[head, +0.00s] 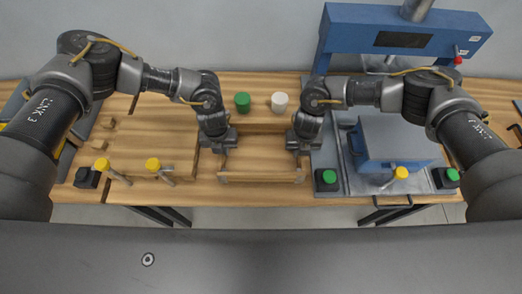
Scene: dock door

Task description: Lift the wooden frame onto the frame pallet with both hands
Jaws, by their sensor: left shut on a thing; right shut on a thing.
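The wooden frame (262,178) is at the middle of the bench, its front bar running left to right between my two grippers. My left gripper (221,153) is shut on its left side. My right gripper (300,153) is shut on its right side. Both grippers point down. Wood on wood makes it hard to tell whether the frame touches the bench or hangs just above it. A flat wooden board (155,150) lies to the left; I cannot tell whether it is the frame pallet.
A green cylinder (242,101) and a white cylinder (279,102) stand behind the frame. A blue press (400,35) and a grey-blue box (395,140) are at the right. A green button (328,177) is close by my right gripper.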

